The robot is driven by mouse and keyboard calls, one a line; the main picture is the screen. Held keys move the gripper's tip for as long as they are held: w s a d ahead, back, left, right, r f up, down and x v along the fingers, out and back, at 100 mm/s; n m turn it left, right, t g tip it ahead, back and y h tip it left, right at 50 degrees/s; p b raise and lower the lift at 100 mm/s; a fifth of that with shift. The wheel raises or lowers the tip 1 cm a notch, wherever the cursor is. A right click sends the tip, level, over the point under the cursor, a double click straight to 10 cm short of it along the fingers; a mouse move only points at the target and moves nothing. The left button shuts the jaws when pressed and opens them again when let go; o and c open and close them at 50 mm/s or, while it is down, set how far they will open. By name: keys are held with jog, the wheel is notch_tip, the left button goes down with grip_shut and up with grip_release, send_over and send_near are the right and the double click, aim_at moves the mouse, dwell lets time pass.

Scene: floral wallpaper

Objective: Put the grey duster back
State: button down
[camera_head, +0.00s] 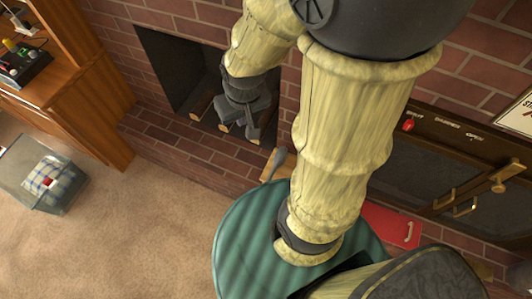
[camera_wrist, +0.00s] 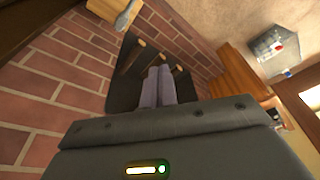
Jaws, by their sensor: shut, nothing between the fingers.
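A small grey object with a rounded end, which looks like the grey duster (camera_head: 277,160), rests by a light wooden block (camera_head: 268,174) at the foot of the brick wall. It also shows at the top left of the wrist view (camera_wrist: 123,20). My gripper (camera_head: 238,130) is above and to the left of it in the head view, in front of the fireplace opening. In the wrist view my gripper (camera_wrist: 157,70) has its fingers together, with nothing held. The two are apart. Part of the grey object may be hidden by my arm.
A dark fireplace (camera_head: 165,60) with several logs is set in the brick wall. A wooden cabinet (camera_head: 90,90) stands left. A clear box (camera_head: 45,175) with a plaid item sits on open carpet (camera_head: 130,230). A red panel (camera_head: 392,224) and dark doors (camera_head: 420,160) are right.

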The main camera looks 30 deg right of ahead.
jog(key=w+d+f+n+g+b, duration=0.1)
jog(key=w+d+f+b, duration=0.3)
jog(key=f, duration=0.9)
jog(key=w+d+f+n+b, duration=0.1)
jog(key=w+d+f+b, duration=0.4)
jog(key=f, duration=0.9)
jog(key=w+d+f+n+g+b, duration=0.1)
jog(key=w+d+f+b, duration=0.4)
jog(key=f, duration=0.8)
jog(key=shift+w+f+n+g+b, duration=0.2)
jog(key=shift+w+n+g+b, duration=0.15)
jog(key=shift+w, duration=0.65)
jog(key=s+f, duration=0.1)
jog(key=f, duration=0.2)
jog(key=s+d+f, duration=0.1)
jog(key=f, duration=0.2)
jog(key=s+f, duration=0.1)
jog(key=f, duration=0.3)
jog(key=shift+s+d, duration=0.15)
jog(key=shift+s, duration=0.35)
jog(key=shift+s, duration=0.1)
